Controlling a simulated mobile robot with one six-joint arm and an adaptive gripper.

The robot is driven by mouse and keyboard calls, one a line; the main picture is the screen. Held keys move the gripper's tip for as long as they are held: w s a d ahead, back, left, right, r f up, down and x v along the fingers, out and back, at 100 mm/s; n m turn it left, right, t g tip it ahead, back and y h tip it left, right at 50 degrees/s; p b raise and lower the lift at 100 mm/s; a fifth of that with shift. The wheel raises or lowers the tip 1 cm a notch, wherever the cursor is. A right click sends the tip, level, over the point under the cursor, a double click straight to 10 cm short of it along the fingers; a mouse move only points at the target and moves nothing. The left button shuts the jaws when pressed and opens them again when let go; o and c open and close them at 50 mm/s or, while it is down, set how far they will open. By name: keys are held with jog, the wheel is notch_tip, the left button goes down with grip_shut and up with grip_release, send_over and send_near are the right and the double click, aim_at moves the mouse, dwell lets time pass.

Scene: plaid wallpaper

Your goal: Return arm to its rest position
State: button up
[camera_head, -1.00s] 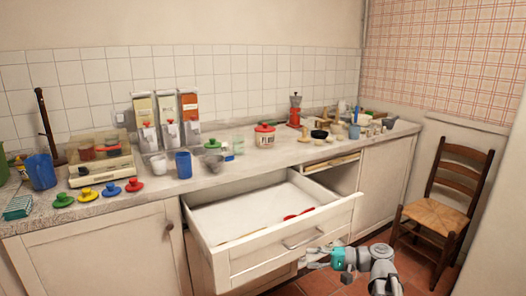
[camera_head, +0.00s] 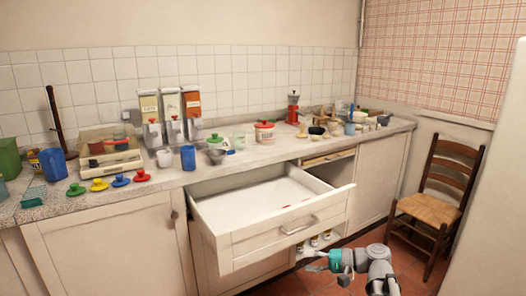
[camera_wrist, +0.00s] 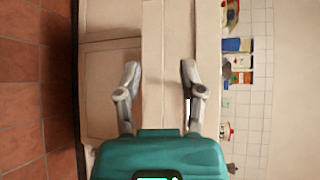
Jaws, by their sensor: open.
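My gripper (camera_head: 314,262) is low in the head view, in front of the counter's cabinets and just below the right part of the open drawer (camera_head: 262,240). My teal wrist and grey arm show at the bottom right. In the wrist view, my gripper (camera_wrist: 160,72) has its two grey fingers spread apart with nothing between them. The pale drawer and cabinet fronts lie beyond the fingers, apparently not held. The drawer is pulled out, with a white inside and a small bit of red partly hidden by its front.
The counter (camera_head: 240,172) carries dispensers, a blue cup (camera_head: 188,158), coloured knobbed lids and a red-lidded canister (camera_head: 264,132). Several small jars (camera_head: 315,240) show below the drawer. A wooden chair (camera_head: 437,205) stands at right. Tiled floor (camera_wrist: 22,95) is open beside the cabinets.

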jog(key=s+a+f+n+g+h, duration=0.2)
jog(key=s+f+g+h, duration=0.15)
jog(key=f+h, duration=0.4)
jog(key=s+d+f+n+h, duration=0.2)
jog(key=s+d+f+h, duration=0.35)
jog(key=f+h, duration=0.2)
notch_tip(320, 180, up, 28)
jog(key=p, duration=2.7)
jog(key=shift+w+f, duration=0.15)
jog(key=shift+w, duration=0.3)
